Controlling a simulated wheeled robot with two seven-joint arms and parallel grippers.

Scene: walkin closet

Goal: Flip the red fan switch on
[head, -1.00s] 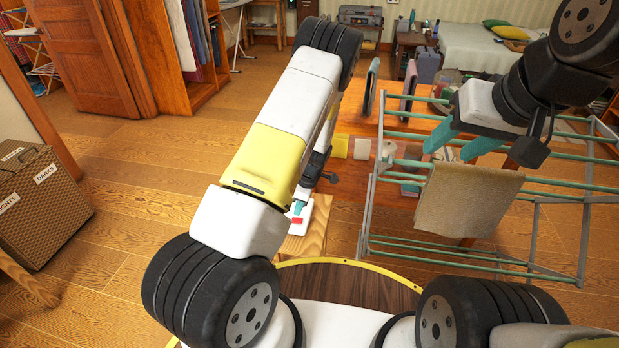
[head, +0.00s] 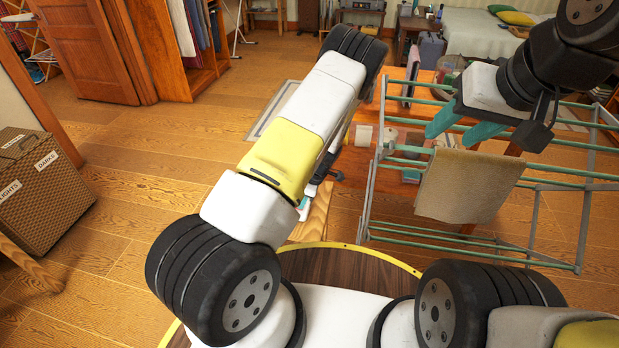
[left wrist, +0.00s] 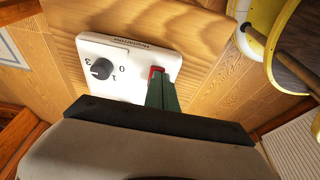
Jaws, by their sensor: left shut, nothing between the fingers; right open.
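In the head view my left arm hides most of the plate and the left gripper (head: 304,208). My right gripper (head: 462,132) is open and empty above the drying rack.
The plate sits on a wooden stool or small table (head: 314,214). A drying rack (head: 375,185) with a beige towel (head: 470,185) stands to the right. A wicker laundry hamper (head: 50,195) is at the left.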

